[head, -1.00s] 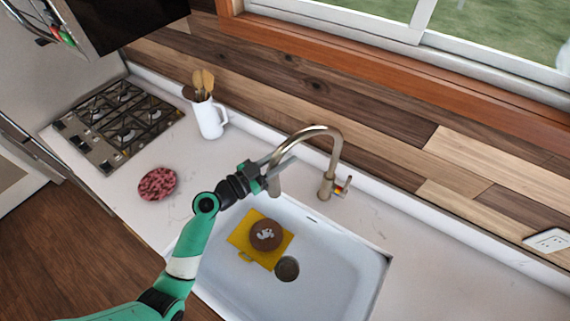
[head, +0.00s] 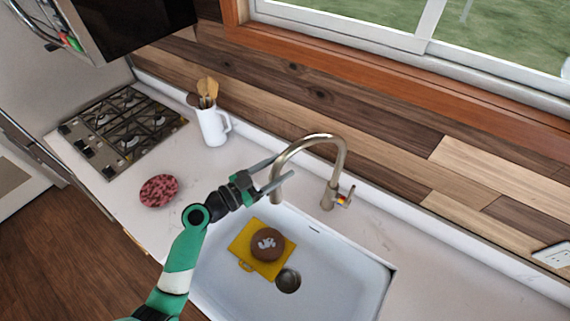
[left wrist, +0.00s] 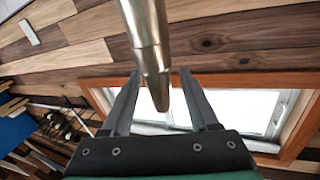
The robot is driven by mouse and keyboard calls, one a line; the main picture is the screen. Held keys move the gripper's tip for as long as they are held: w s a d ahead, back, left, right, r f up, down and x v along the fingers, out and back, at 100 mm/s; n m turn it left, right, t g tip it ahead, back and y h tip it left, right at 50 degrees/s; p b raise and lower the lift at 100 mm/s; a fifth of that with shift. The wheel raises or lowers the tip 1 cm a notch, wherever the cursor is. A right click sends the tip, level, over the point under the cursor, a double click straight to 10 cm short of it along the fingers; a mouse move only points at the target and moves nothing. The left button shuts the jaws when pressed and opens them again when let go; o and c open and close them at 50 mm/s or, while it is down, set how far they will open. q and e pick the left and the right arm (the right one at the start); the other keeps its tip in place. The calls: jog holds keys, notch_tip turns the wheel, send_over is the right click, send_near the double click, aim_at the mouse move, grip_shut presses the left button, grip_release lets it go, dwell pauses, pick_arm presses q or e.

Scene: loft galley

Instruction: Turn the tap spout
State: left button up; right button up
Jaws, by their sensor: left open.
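The tap (head: 335,165) stands behind the sink, its curved spout arching left and forward over the basin. My left gripper (head: 283,171) is open at the spout's hanging end, with one finger on either side of it in the head view. In the left wrist view the spout's end (left wrist: 152,70) hangs between the two open fingers of my gripper (left wrist: 158,90). A gap shows beside the spout, and I cannot tell whether a finger touches it. The tap's small handle (head: 345,198) is on the right of its base. My right gripper is not in view.
The white sink (head: 345,270) holds a yellow board (head: 245,240) with a brown round item (head: 267,243) on it. A white jug of utensils (head: 212,125), a reddish plate (head: 159,190) and a gas hob (head: 122,130) are to the left. Counter right of the tap is clear.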

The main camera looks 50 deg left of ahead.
pick_arm(q)
jog(key=s, duration=0.2)
jog(key=s+b, duration=0.1)
jog(key=s, duration=0.1)
jog(key=s+a, duration=0.1)
jog(key=s, duration=0.1)
jog(key=shift+s+f, duration=0.2)
jog(key=shift+s, duration=0.05)
jog(key=shift+s+r+p, duration=0.15)
jog(key=shift+s+p, duration=0.35)
jog(key=shift+s, duration=0.75)
